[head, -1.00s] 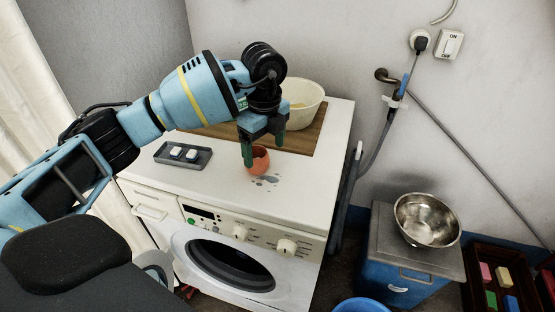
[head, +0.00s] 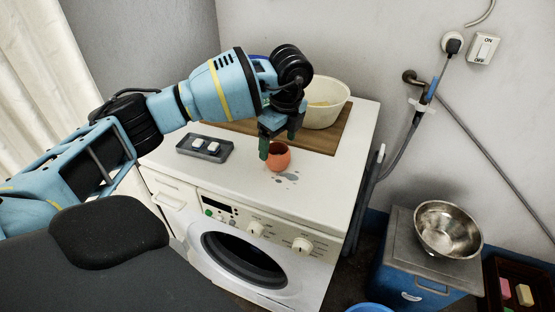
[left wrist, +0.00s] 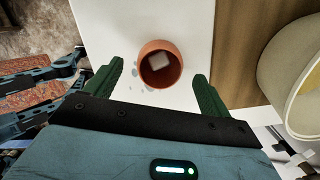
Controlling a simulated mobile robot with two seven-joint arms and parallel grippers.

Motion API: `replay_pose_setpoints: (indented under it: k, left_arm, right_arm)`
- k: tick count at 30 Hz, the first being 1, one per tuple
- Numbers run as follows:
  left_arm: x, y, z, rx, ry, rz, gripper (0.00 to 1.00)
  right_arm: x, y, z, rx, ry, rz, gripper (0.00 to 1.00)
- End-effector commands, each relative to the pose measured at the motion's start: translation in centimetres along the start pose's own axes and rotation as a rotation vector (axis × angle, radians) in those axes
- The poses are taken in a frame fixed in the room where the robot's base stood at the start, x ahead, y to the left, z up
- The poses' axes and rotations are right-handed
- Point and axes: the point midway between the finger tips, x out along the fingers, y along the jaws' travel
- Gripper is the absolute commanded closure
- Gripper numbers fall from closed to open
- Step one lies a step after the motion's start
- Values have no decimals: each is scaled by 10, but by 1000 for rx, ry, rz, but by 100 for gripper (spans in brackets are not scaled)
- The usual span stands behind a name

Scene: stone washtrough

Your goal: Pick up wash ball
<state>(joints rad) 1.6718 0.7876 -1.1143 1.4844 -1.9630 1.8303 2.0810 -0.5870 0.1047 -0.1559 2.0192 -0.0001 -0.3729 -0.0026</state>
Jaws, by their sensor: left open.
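The wash ball (head: 278,160) is a round orange cup, open at the top, on the white top of the washing machine (head: 325,190). It also shows in the left wrist view (left wrist: 160,77), where a whitish block (left wrist: 160,61) lies inside it. My left gripper (head: 279,146) is open right by the ball. In the left wrist view its green fingers (left wrist: 158,75) stand to the left and right of the ball, with a gap on each side. In the head view one finger overlaps the ball's upper left side. My right gripper is not in view.
A wooden board (head: 336,137) with a cream basin (head: 336,107) lies behind the ball. Grey stains mark the top beside the ball. A metal bowl (head: 447,232) stands lower right.

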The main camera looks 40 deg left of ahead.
Motion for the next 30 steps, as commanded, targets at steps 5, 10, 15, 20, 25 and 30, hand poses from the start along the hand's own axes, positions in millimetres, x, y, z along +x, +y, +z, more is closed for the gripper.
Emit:
replay_pose_setpoints:
  k: [5,10,15,20,25,30]
  left_arm:
    - [24,0,0,0,-1,0,18]
    - [32,0,0,1,0,-2,18]
    - [32,0,0,1,0,-2,18]
    - [31,0,0,1,0,-2,38]
    - [31,0,0,0,0,-2,60]
    - [31,0,0,0,0,-2,66]
  right_arm:
    - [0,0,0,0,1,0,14]
    - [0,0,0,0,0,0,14]
    - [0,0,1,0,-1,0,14]
    - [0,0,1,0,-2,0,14]
    - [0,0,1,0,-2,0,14]
    - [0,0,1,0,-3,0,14]
